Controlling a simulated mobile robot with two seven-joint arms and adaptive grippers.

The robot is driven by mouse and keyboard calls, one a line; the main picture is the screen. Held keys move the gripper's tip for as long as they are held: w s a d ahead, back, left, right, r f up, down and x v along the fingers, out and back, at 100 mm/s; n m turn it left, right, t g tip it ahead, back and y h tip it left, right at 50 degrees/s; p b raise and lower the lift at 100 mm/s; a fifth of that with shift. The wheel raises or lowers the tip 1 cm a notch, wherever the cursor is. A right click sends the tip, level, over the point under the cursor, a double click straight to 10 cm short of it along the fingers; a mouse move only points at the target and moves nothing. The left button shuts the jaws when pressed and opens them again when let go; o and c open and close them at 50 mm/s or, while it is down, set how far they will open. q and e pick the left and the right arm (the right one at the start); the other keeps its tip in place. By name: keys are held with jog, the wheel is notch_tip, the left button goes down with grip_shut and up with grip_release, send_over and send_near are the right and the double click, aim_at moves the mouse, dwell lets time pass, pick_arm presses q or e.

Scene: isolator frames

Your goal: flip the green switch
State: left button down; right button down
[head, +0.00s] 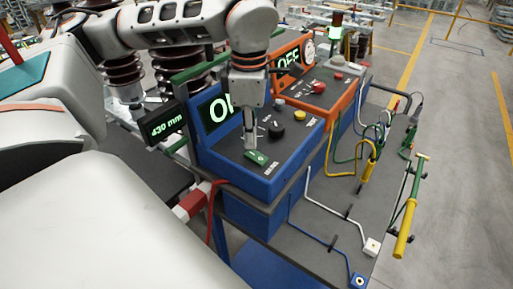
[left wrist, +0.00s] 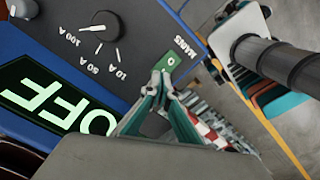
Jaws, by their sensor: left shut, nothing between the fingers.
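The green switch (head: 256,157) sits at the front corner of the blue control box (head: 288,168), above a small printed label. In the left wrist view the green switch (left wrist: 169,61) shows a "0" mark, with the label MAINS beside it. My left gripper (head: 250,147) points down at the switch. Its fingers (left wrist: 161,76) are shut and empty, with the tips at the switch's near edge; I cannot tell whether they touch it. The box's display (left wrist: 45,98) reads OFF in the wrist view; my arm partly hides it in the head view. My right gripper is not in view.
A black knob (head: 276,131) and a yellow button (head: 299,115) sit near the switch. An orange control box (head: 330,98) stands behind. A small 430 mm display (head: 166,124) is at left.

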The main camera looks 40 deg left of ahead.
aim_at(251, 152)
pick_arm(q)
jog(key=shift+f+b, duration=0.35)
jog(key=shift+f, duration=0.2)
dwell(0.4)
jog(key=shift+f+b, duration=0.4)
jog(key=shift+f, duration=0.25)
dwell(0.4)
jog(key=shift+r, duration=0.1)
notch_tip(251, 152, up, 4)
jog(key=p, duration=0.4)
jog(key=shift+r, duration=1.4)
